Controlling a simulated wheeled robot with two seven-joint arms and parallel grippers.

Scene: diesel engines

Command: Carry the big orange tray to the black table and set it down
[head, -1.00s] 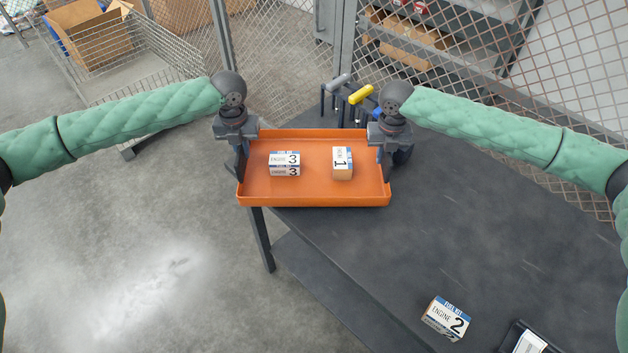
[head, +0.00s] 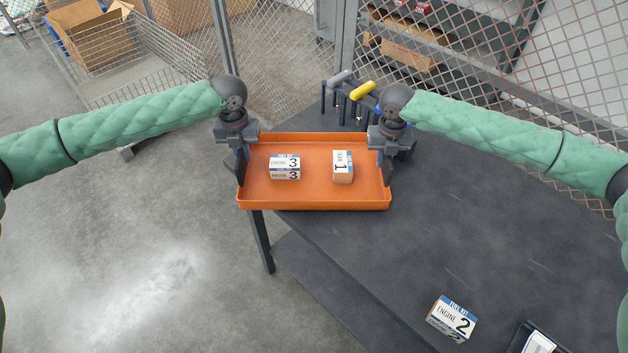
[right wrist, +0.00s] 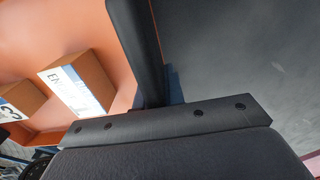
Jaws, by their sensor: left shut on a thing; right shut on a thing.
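The big orange tray (head: 312,196) is held level between my two grippers in the head view. It carries a box marked Engine 3 (head: 285,167) and a box marked 1 (head: 343,167). My left gripper (head: 238,168) is shut on the tray's left wall. My right gripper (head: 386,168) is shut on its right wall; the right wrist view shows a dark finger at the orange wall (right wrist: 110,30). The black table (head: 440,220) lies under the tray's right part, while the left part overhangs the table's edge. I cannot tell whether the tray touches the table.
A box marked Engine 2 (head: 452,318) and a dark item with a white label (head: 535,342) are at the table's near side. A rack with coloured handles (head: 362,91) stands behind the tray. Mesh fencing borders the back. The table's middle is clear.

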